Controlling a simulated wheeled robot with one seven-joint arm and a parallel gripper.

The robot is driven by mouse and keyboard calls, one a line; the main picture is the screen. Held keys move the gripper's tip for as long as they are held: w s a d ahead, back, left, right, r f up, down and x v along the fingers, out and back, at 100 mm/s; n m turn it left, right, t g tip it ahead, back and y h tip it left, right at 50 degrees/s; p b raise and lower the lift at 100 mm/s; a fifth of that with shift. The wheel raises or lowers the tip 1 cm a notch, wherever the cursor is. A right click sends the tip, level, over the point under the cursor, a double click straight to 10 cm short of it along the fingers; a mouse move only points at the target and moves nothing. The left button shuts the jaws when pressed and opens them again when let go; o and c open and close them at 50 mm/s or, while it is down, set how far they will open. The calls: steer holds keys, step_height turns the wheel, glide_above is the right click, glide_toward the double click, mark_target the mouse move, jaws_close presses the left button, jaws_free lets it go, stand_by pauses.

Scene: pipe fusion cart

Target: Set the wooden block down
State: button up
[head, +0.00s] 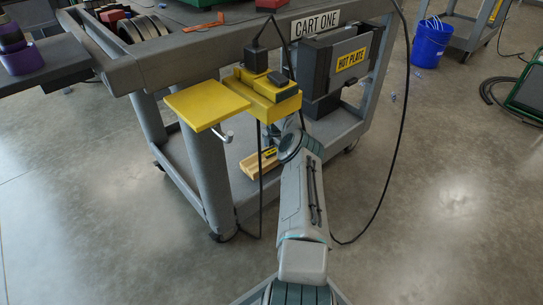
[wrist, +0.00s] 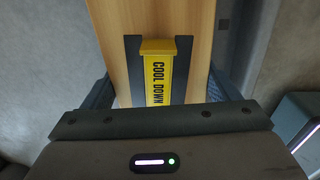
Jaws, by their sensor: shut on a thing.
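The wooden block (head: 258,170) is pale wood and shows low over the cart's lower shelf in the head view. In the wrist view the block (wrist: 196,30) runs from the top edge down between my fingers. A dark plate with a yellow COOL DOWN label (wrist: 157,75) is on its face. My gripper (wrist: 163,98) is shut on the block, with one finger along each side. In the head view my wrist hides part of the block. I cannot tell whether its underside touches the shelf.
The grey lower shelf (head: 188,158) has bare room to the left of the block. A yellow flap (head: 206,104) and a yellow box (head: 262,95) overhang it. The hot plate holder (head: 337,70) stands to the right. Black cables hang close to my arm on both sides.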

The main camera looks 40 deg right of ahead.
steer(key=shift+w+a+f, duration=0.1)
steer(key=shift+f, duration=0.5)
steer(key=shift+w+a+f, duration=0.1)
steer(key=shift+f, duration=0.45)
steer(key=shift+s+d, duration=0.1)
steer(key=shift+f, duration=0.1)
steer(key=o, duration=1.3)
step_height(320, 180, up, 8)
steer(key=p, duration=0.3)
steer(key=shift+f, duration=0.15)
